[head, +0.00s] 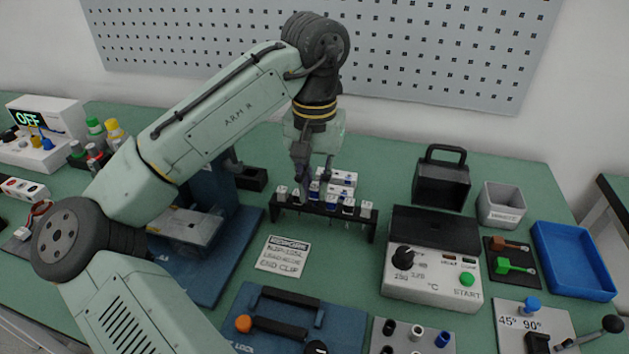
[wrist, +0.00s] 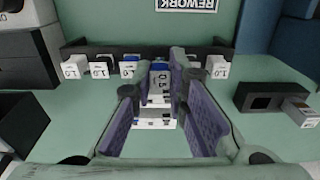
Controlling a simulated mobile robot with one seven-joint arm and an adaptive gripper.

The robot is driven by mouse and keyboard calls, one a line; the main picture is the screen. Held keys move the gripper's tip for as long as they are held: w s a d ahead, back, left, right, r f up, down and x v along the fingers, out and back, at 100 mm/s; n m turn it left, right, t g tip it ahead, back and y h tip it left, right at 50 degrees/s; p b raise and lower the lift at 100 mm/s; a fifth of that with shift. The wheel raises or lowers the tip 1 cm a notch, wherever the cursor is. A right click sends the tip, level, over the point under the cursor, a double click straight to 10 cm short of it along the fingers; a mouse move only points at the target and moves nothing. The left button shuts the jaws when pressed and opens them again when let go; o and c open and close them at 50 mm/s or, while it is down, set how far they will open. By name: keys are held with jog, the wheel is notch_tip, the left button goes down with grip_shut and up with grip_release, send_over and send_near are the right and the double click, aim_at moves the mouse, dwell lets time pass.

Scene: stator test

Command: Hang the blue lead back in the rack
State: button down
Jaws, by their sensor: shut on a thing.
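The rack (head: 325,209) is a low black bar with a row of white, labelled lead ends on it. It also shows in the wrist view (wrist: 100,48). My gripper (head: 315,184) is down over the middle of the rack. In the wrist view my gripper (wrist: 156,88) has its purple-padded fingers on either side of a white, labelled end with a blue top, which looks like the blue lead (wrist: 159,78). It is at the rack's row; whether it is seated in a slot cannot be told. Its lower part is hidden.
Other white lead ends (wrist: 103,69) stand along the rack on both sides. A white block (head: 340,178) lies close behind the rack. A printed card (head: 284,256) lies in front. A heater box with a START button (head: 434,273) stands to the right.

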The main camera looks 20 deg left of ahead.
jog(key=shift+f, duration=0.15)
jog(key=shift+f+b, duration=0.3)
jog(key=shift+f, duration=0.5)
jog(key=c, duration=1.5)
grip_release()
notch_tip(320, 180, up, 12)
jog(key=shift+r, duration=0.1)
jog(key=shift+s, duration=0.1)
